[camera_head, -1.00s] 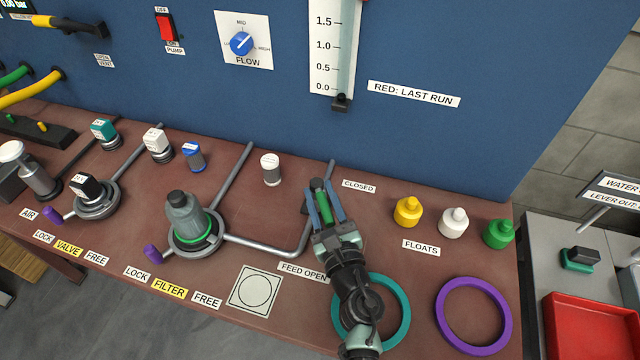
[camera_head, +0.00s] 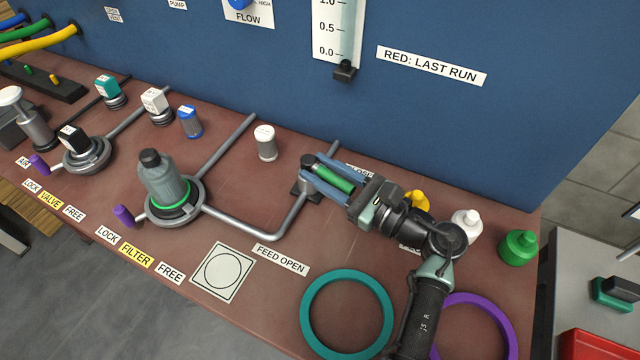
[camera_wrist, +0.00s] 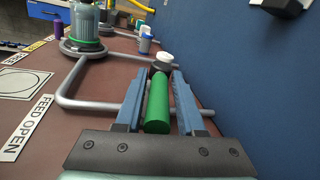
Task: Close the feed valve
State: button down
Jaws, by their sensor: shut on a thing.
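The feed valve's green lever handle (camera_head: 335,178) points right from its dark pivot (camera_head: 308,160) on the bench pipe. My gripper (camera_head: 313,170) is shut on this handle, with a blue finger along each side. The handle also shows between the fingers in the wrist view (camera_wrist: 157,103). The CLOSED label (camera_head: 358,172) is mostly hidden behind my gripper, close to the handle. The FEED OPEN label (camera_head: 282,260) lies in front of the valve, away from the handle.
Yellow (camera_head: 418,202), white (camera_head: 466,222) and green (camera_head: 517,247) floats stand right of my arm. A teal ring (camera_head: 346,312) and a purple ring (camera_head: 480,318) lie in front. A filter housing (camera_head: 164,182) stands left. The blue panel (camera_head: 440,130) rises behind.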

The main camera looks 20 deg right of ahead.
jog(key=shift+w+d+r+n+g+y+b, duration=0.1)
jog(key=shift+w+n+g+y+b, duration=0.1)
jog(key=shift+n+g+y+b, duration=0.5)
jog(key=shift+r+b, duration=0.15)
jog(key=shift+b, duration=0.15)
jog(key=c, duration=0.8)
grip_release()
jog(key=shift+o, duration=0.2)
jog(key=shift+s, duration=0.1)
jog(key=shift+s+d, duration=0.25)
jog(key=v, duration=0.6)
jog(key=shift+s+d, duration=0.15)
jog(key=shift+s, duration=0.15)
